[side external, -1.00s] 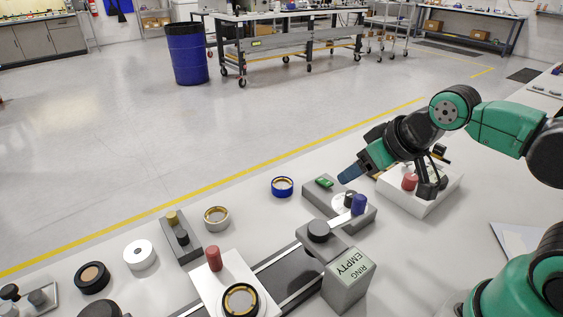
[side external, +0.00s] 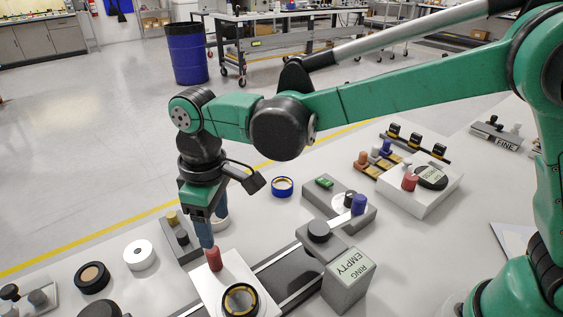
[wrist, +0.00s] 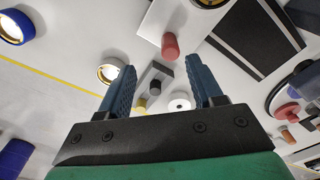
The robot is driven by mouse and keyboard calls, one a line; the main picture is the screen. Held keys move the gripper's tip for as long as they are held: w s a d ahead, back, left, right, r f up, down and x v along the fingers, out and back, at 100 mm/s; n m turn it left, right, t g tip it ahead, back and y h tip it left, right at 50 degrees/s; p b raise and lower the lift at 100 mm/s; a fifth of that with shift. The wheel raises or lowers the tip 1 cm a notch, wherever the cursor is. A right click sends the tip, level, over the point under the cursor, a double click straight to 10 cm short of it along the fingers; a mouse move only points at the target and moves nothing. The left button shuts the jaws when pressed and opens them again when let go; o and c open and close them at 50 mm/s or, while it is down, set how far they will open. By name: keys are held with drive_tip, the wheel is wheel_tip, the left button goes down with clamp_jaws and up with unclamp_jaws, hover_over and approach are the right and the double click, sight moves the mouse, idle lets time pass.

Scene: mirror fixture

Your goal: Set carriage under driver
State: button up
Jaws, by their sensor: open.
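The carriage is a white plate (side external: 208,290) with a red upright peg (side external: 214,259) and a dark, gold-lined ring seat (side external: 241,299). It sits on a dark rail track (side external: 280,268), left of a grey block labelled "RING EMPTY" (side external: 348,275) with a black knob arm, which seems to be the driver. My gripper (side external: 209,240) points down just above the red peg, its near finger overlapping the peg's top in the side view. In the wrist view the blue fingers (wrist: 163,70) are apart and empty. The red peg (wrist: 170,46) shows beyond the fingertips, between them.
A grey block with black and gold knobs (side external: 181,238) stands close left of my gripper. A white ring (side external: 140,255), a black ring (side external: 92,277) and a blue ring (side external: 282,187) lie around. A grey box with a blue knob (side external: 358,205) and a white press box (side external: 420,190) stand right.

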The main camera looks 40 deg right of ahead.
sight(213, 253)
drive_tip(key=shift+s+a+f, duration=0.1)
drive_tip(key=shift+a+f, duration=0.6)
drive_tip(key=shift+f, duration=2.65)
clamp_jaws()
drive_tip(key=shift+r, duration=0.1)
